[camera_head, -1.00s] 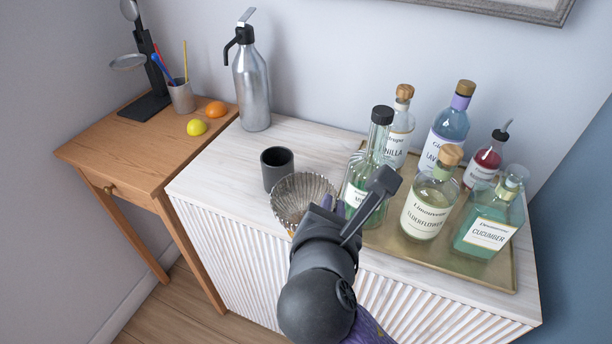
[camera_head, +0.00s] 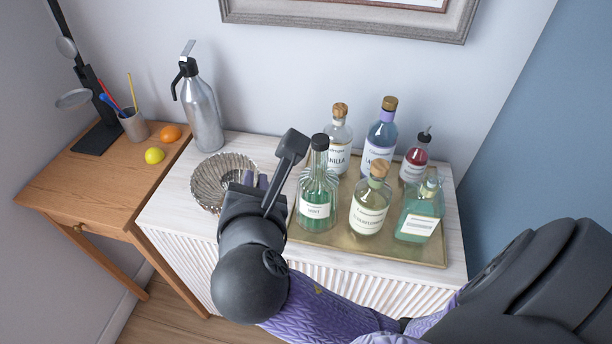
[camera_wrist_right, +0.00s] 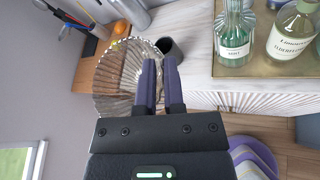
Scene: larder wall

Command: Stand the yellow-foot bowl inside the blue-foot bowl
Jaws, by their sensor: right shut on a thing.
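A ribbed clear glass bowl (camera_head: 222,180) is held by its rim in my right gripper (camera_head: 262,180), in front of the cabinet top in the head view. Its foot is hidden, so I cannot tell its colour. In the right wrist view the bowl (camera_wrist_right: 118,85) lies left of the fingers (camera_wrist_right: 160,85), which are shut on its rim. I see no second bowl in either view. My left gripper is not in view.
A dark cup (camera_wrist_right: 168,47) shows behind the fingers in the wrist view; the bowl hides it in the head view. A brass tray (camera_head: 330,240) with several bottles fills the cabinet's right side. A siphon (camera_head: 200,115) stands at the back left.

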